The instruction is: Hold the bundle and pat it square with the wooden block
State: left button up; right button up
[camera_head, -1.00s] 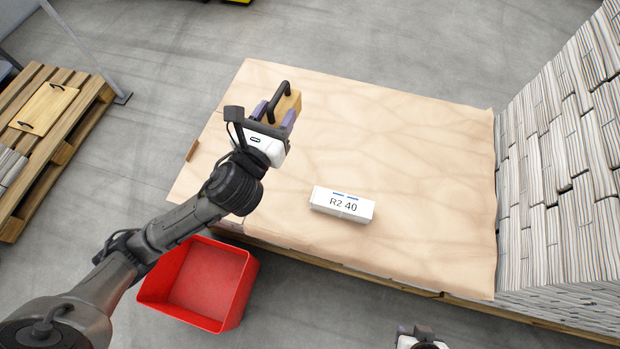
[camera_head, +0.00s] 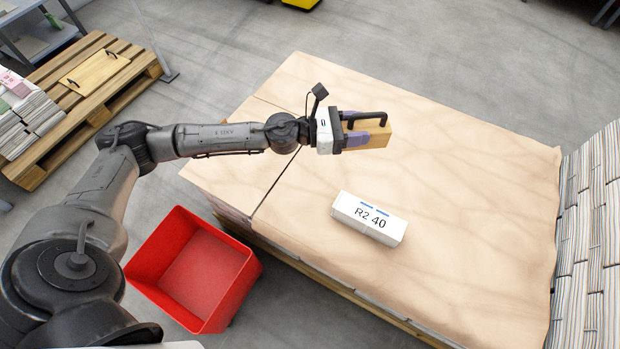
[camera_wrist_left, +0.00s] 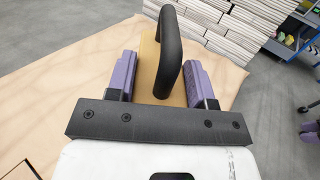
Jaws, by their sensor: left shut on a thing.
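The wooden block (camera_head: 376,137) is tan with a black handle on top. My left gripper (camera_head: 362,132) is shut on the block and holds it over the paper-covered stack, behind the bundle. In the left wrist view the block (camera_wrist_left: 149,62) sits between the two purple fingers of the gripper (camera_wrist_left: 160,80). The bundle (camera_head: 368,219) is a white pack marked "R2 40". It lies on the brown paper sheet (camera_head: 480,200), apart from the block and untouched. My right gripper is not in view.
A red bin (camera_head: 192,269) stands on the floor at the front left. A wooden pallet (camera_head: 78,105) with a handled board and paper stacks is at the far left. Tall newspaper stacks (camera_head: 590,230) rise at the right edge. The paper around the bundle is clear.

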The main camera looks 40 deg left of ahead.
pick_arm(q)
jog(key=shift+s+a+f+m+g+h+b, duration=1.25)
jog(key=shift+f+b, duration=1.1)
jog(key=shift+f, duration=2.5)
jog(key=shift+s+a+f+m+g+h+b, duration=0.9)
jog(key=shift+a+f+g+b, duration=1.1)
jog(key=shift+f, duration=2.9)
jog(key=shift+s+a+f+m+g+h+b, duration=1.2)
jog(key=shift+f+b, duration=1.5)
jog(key=shift+f, duration=2.15)
jog(key=shift+w+d+m+y, duration=0.15)
jog(key=shift+d+m+y, duration=0.1)
jog(key=shift+d+y, duration=0.2)
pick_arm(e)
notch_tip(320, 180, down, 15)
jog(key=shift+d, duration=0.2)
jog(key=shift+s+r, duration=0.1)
